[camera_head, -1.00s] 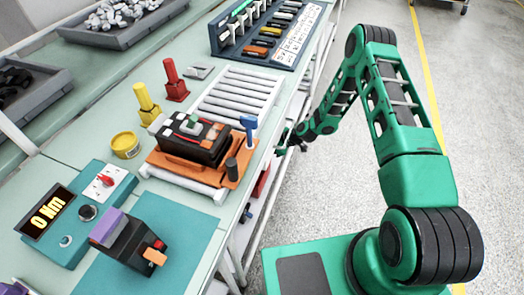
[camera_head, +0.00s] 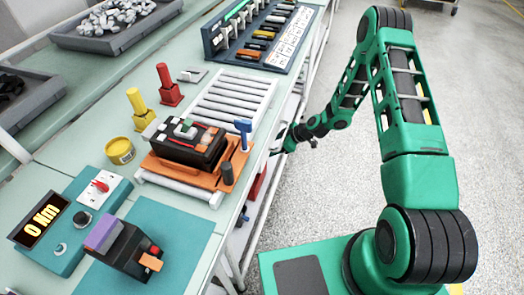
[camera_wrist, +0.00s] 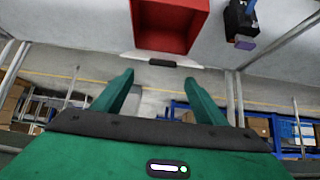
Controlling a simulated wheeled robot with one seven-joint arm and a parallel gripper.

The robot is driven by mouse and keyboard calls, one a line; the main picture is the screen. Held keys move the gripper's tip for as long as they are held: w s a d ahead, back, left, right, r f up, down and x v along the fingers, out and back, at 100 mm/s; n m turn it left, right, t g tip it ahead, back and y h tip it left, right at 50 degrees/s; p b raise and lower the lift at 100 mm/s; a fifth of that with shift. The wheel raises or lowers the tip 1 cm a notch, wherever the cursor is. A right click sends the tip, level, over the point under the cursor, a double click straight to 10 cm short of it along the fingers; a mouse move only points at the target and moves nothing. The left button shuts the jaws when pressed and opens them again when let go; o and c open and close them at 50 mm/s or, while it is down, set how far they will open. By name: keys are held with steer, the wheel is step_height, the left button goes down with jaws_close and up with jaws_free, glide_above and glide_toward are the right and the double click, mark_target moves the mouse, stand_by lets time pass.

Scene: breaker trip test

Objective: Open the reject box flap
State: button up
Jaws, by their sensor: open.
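The red reject box (camera_head: 259,184) is under the bench's front edge in the head view, partly hidden. In the wrist view the red box (camera_wrist: 171,24) is at top centre. Just below it is a pale strip that looks like the flap (camera_wrist: 133,57), with a short dark handle (camera_wrist: 162,63) at its middle. My gripper (camera_wrist: 158,78) is open and empty, its fingers either side of the handle in the picture and apart from it. In the head view my gripper (camera_head: 292,143) is low beside the bench's front edge, its fingertips too small to make out.
On the bench are a breaker on an orange fixture (camera_head: 225,181), a torque display unit (camera_head: 42,222) and a slotted rack (camera_head: 262,35). A dark and blue object (camera_wrist: 240,20) sits right of the box in the wrist view. The floor beside the bench is clear.

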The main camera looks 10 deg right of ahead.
steer(key=shift+v, duration=1.55)
steer(key=shift+c, duration=0.3)
